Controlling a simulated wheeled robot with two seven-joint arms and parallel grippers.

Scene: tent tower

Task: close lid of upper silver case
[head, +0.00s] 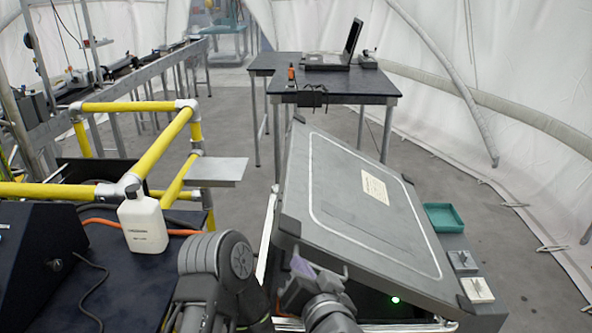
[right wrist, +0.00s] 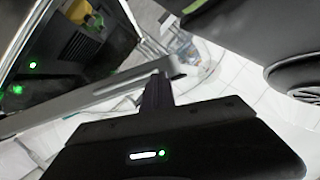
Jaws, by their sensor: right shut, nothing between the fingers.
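The silver case's grey lid (head: 350,215) stands partly open and tilted in the head view, with a pale label and a white outline on its face. Below its lower edge a dark interior with a green light (head: 395,300) shows. My right gripper (head: 312,268) is at the lid's lower left edge, shut and empty. In the right wrist view the closed fingers (right wrist: 157,90) are close to a silver edge (right wrist: 100,100); I cannot tell whether they touch it. Green lights (right wrist: 33,65) show inside the case beyond. My left gripper is not in view.
A white bottle (head: 142,222) stands on the dark surface at left, beside a yellow pipe frame (head: 155,150). A teal tray (head: 444,217) lies right of the lid. A dark table (head: 350,92) with a laptop (head: 330,58) stands behind, with open floor around it.

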